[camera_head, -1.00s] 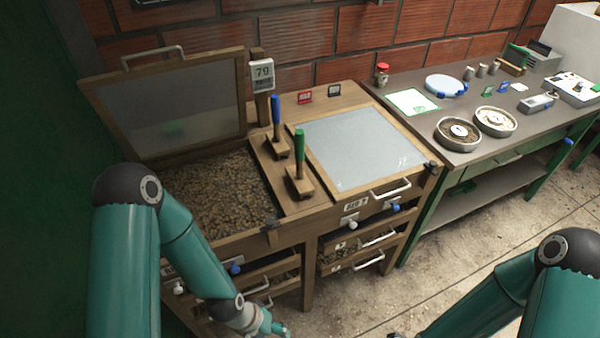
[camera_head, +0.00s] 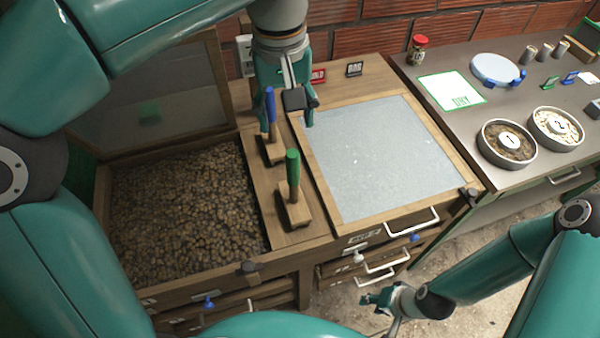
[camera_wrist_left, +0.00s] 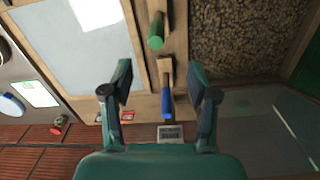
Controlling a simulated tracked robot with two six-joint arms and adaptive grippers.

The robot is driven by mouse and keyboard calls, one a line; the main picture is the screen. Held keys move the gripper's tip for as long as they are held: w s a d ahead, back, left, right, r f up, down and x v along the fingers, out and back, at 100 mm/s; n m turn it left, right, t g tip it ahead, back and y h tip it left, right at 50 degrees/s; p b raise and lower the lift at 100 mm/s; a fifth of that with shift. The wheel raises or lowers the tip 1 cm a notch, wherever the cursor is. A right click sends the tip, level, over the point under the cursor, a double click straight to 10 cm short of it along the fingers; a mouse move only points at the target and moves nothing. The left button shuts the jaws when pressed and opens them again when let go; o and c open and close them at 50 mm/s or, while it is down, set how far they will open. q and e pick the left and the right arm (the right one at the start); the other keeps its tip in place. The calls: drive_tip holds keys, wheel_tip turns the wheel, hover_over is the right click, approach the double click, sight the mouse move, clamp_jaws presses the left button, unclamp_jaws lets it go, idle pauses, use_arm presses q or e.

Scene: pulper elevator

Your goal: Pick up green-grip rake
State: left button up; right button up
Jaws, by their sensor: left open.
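The green-grip rake (camera_head: 293,176) stands with its green handle up and its wooden head on the wooden divider between the two bins. Its green grip also shows in the left wrist view (camera_wrist_left: 156,32), beyond my fingertips. The blue-grip rake (camera_head: 271,115) stands just behind it; its blue grip (camera_wrist_left: 165,96) appears between my left fingers in the wrist view. My left gripper (camera_head: 286,108) points down, open, above the back of the divider, behind the green grip and apart from it. My right gripper (camera_head: 376,299) is low in front of the drawers; its jaw state is unclear.
The left bin (camera_head: 253,265) holds brown beans under a raised lid (camera_head: 150,85). The right bin has a closed grey lid (camera_head: 375,150). A side table (camera_head: 450,75) at right holds round dishes and a red-capped jar (camera_head: 417,50). A number sign (camera_wrist_left: 171,132) stands behind the rakes.

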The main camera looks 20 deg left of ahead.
sight(289, 156)
use_arm(q)
wheel_tip(289, 156, down, 11)
drive_tip(key=shift+w+r, duration=0.1)
drive_tip(key=shift+w, duration=0.05)
drive_tip(key=shift+w+d+f+p, duration=0.15)
drive_tip(key=shift+w+f+p, duration=0.05)
drive_tip(key=shift+f, duration=1.1)
drive_tip(key=shift+w+d+f+p, duration=0.1)
drive_tip(key=shift+w+f+p, duration=0.05)
drive_tip(key=shift+f, duration=1.15)
clamp_jaws()
